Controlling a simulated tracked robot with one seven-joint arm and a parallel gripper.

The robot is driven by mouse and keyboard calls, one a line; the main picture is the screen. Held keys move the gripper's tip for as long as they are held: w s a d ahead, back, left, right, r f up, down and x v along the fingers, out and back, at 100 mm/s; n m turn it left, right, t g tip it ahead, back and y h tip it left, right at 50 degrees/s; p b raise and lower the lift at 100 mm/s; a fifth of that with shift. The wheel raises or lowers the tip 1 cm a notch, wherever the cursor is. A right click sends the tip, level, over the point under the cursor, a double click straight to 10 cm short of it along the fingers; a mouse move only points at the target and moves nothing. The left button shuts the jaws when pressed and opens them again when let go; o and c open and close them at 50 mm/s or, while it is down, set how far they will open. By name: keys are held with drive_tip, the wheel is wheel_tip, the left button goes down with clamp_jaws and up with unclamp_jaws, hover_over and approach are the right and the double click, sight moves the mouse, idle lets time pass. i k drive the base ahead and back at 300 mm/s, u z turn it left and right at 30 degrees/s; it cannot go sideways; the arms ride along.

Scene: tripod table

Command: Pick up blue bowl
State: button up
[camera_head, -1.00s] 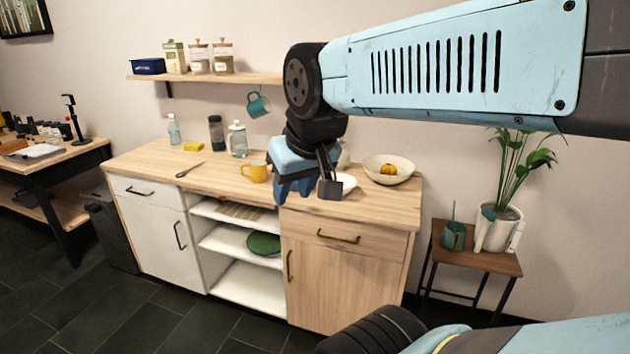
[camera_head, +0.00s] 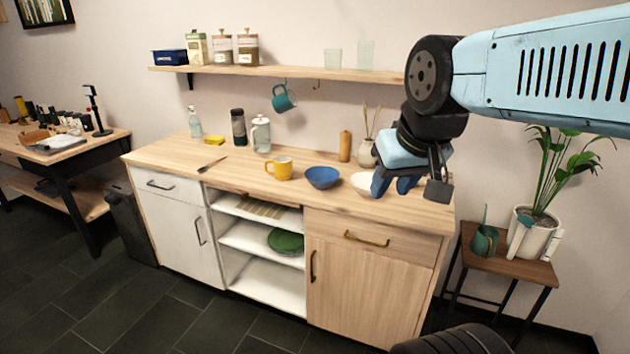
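The blue bowl (camera_head: 322,178) sits upright on the wooden counter (camera_head: 222,178), between a yellow mug (camera_head: 281,168) and a white bowl (camera_head: 364,183). It is empty as far as I can see. My gripper (camera_head: 402,187) is to the right of the blue bowl, apart from it, in front of and partly over the white bowl. Its fingers point down. It holds nothing that I can see, and the gap between the fingers is hard to make out at this size.
A vase with sticks (camera_head: 367,152) and a wooden bottle (camera_head: 345,146) stand behind the bowls. A glass jar (camera_head: 261,134) and dark bottle (camera_head: 238,127) stand farther left. A shelf (camera_head: 300,76) and hanging teal mug (camera_head: 283,98) are above. The left counter front is fairly clear.

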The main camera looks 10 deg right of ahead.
sight(322, 178)
drive_tip(key=z, duration=0.1)
drive_tip(key=i, duration=1)
drive_tip(key=u, duration=0.1)
